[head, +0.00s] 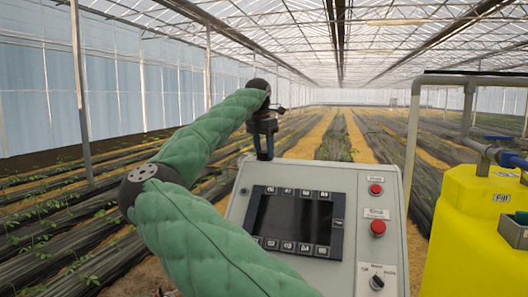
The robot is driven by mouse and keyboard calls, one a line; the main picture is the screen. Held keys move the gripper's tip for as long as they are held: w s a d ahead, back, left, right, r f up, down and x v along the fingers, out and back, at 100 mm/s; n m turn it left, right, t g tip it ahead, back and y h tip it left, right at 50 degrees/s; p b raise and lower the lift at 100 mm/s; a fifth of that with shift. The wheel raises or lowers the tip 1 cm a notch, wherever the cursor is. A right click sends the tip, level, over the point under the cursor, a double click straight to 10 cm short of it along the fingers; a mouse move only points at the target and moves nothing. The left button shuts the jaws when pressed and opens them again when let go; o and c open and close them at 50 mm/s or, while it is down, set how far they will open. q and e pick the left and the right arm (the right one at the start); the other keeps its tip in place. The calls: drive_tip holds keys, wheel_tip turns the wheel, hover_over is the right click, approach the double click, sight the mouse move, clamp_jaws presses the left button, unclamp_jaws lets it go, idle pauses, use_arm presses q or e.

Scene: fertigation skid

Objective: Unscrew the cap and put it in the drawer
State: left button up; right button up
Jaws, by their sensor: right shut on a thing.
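My right gripper (264,156) is at the end of the green-sleeved arm, pointing down just beyond the top left edge of the grey control cabinet. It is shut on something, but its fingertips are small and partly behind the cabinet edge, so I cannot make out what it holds. I see no cap that I can identify and no drawer. My left gripper is out of view.
The cabinet's front (346,215) carries a dark screen (295,220), two red buttons and a black rotary switch (376,283). A yellow tank (465,240) labelled Fill stands at the right, below grey piping (470,105) with a blue fitting (510,159). Crop rows lie behind.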

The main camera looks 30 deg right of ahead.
drive_tip(key=shift+n+b, duration=0.4)
drive_tip(key=shift+b, duration=0.15)
drive_tip(key=shift+n+b, duration=0.75)
drive_tip(key=shift+n, duration=0.25)
drive_tip(key=shift+n+t+b, duration=0.3)
drive_tip(key=shift+n+b, duration=0.25)
drive_tip(key=shift+n, duration=0.05)
drive_tip(key=shift+n+b, duration=0.6)
drive_tip(key=shift+n, duration=0.3)
drive_tip(key=shift+r, duration=0.1)
